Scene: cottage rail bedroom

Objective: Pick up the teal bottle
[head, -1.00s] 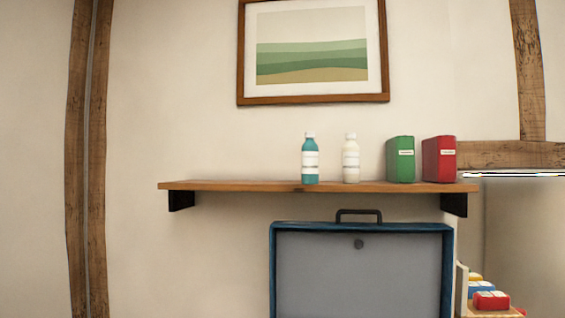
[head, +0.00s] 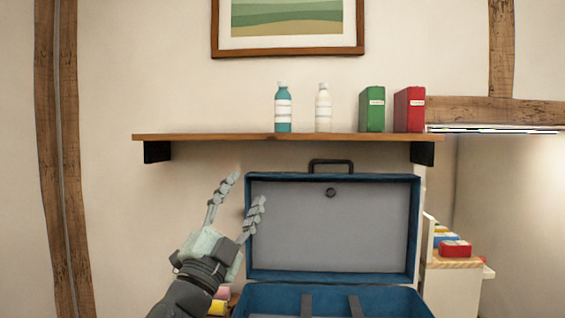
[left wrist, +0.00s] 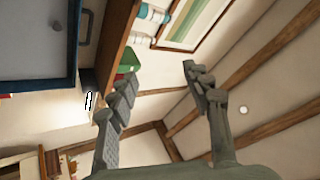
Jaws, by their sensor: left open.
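The teal bottle (head: 283,108) has a white cap and a white label. It stands upright on the wooden wall shelf (head: 200,137), left of a cream bottle (head: 323,108). My left gripper (head: 247,190) is open and empty, below the shelf and to the lower left of the teal bottle, apart from it. In the left wrist view its two fingers (left wrist: 157,78) are spread with nothing between them. Bottles show small at the top of that view, partly cut off. My right gripper is not in view.
A green box (head: 372,109) and a red box (head: 409,110) stand on the shelf's right part. An open blue suitcase (head: 333,276) is below the shelf, close to my left gripper. A framed picture (head: 288,50) hangs above. The shelf's left part is bare.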

